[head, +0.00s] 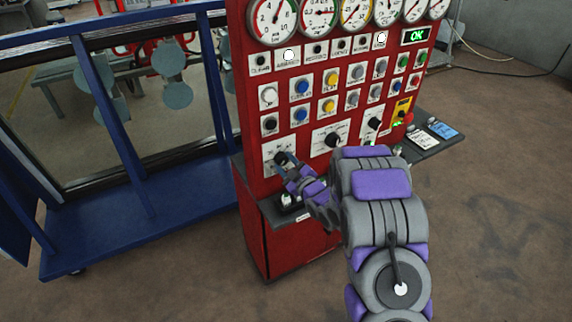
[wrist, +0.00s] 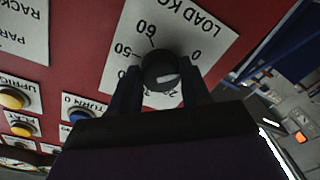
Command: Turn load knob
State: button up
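The load knob (wrist: 160,70) is a round black dial with a pale mark, on a white plate (wrist: 205,25) lettered "LOAD" with numbers around it. In the wrist view it sits between the two dark fingers of my gripper (wrist: 161,85), one on each side. Whether the fingers press on the knob cannot be told. In the head view my gripper (head: 287,168) is at the knob's plate (head: 272,150) at the lower left of the red panel (head: 255,100), and the fingers mostly cover the knob.
Other dials (head: 332,140), coloured buttons (head: 302,87) and gauges (head: 272,18) fill the panel. A dark shelf (head: 440,140) juts out below it, with small levers (head: 287,199) close under my gripper. A blue frame (head: 110,110) stands at the left.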

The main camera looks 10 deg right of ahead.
jog(key=c, duration=0.5)
jog(key=shift+m+p, duration=0.3)
jog(key=shift+p, duration=0.05)
